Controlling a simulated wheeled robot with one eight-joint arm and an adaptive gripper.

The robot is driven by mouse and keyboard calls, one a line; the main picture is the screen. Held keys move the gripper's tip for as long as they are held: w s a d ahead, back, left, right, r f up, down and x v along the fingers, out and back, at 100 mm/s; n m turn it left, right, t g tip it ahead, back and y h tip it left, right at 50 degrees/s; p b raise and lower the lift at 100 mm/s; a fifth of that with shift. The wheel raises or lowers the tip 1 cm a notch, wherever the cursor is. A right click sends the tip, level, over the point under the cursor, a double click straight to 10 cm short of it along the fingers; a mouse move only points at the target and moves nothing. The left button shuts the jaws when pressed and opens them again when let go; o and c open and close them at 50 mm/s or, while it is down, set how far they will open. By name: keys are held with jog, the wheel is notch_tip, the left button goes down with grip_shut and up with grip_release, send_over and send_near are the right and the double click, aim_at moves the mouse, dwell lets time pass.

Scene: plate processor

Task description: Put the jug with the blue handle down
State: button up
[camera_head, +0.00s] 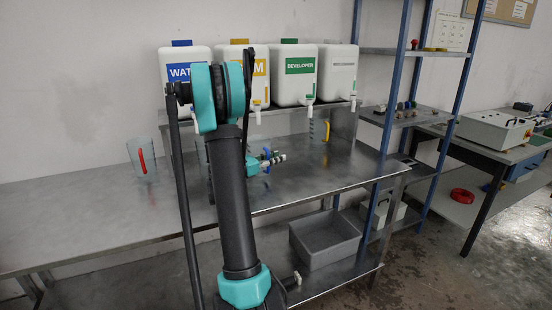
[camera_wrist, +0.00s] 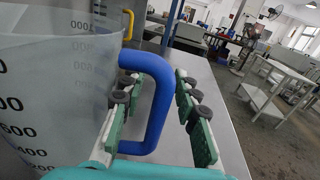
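The clear jug (camera_wrist: 60,100) with printed measuring marks fills the left of the wrist view. Its blue handle (camera_wrist: 160,105) stands between the two green finger pads of my gripper (camera_wrist: 158,88). One finger passes through the handle loop and the other is outside it. Gaps show between pads and handle, so the fingers look open around it. In the head view my gripper (camera_head: 273,159) is low over the steel table, with a bit of blue beside it. My arm hides most of the jug there, and its base is not visible.
A jug with a red handle (camera_head: 141,160) stands left on the steel table (camera_head: 80,205). A jug with a yellow handle (camera_head: 326,131) stands under the developer canister (camera_head: 294,75). Several white canisters line the raised shelf.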

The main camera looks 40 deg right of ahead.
jog(key=shift+r, duration=0.1)
jog(key=a, duration=1.2)
jog(key=shift+w, duration=0.25)
dwell(2.0)
